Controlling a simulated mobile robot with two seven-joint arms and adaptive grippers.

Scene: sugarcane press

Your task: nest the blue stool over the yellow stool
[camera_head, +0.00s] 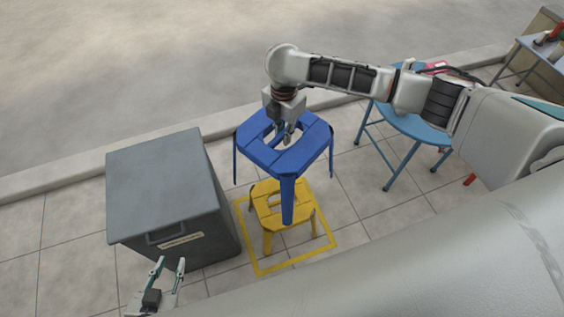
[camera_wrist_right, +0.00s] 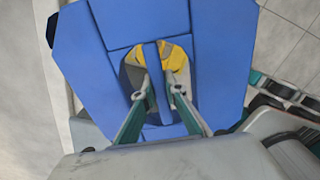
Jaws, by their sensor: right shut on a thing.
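The blue stool (camera_head: 290,160) hangs upright in the air, held by my right gripper (camera_head: 283,135). In the right wrist view, my right gripper's fingers (camera_wrist_right: 163,92) reach into the seat opening on either side of the narrow bar of the blue stool (camera_wrist_right: 105,60). The yellow stool (camera_head: 268,203) stands upright on the tiles below the blue one, which partly hides it. Part of the yellow stool (camera_wrist_right: 176,57) shows through the blue seat's opening. My left gripper (camera_head: 168,268) is open and empty near the lower left, in front of the grey box.
A grey lidded box (camera_head: 165,180) stands left of the stools. A yellow square outline (camera_head: 290,264) on the tiles surrounds the yellow stool. A light blue round table (camera_head: 412,125) stands to the right, partly behind my right arm. A kerb (camera_head: 60,178) runs behind.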

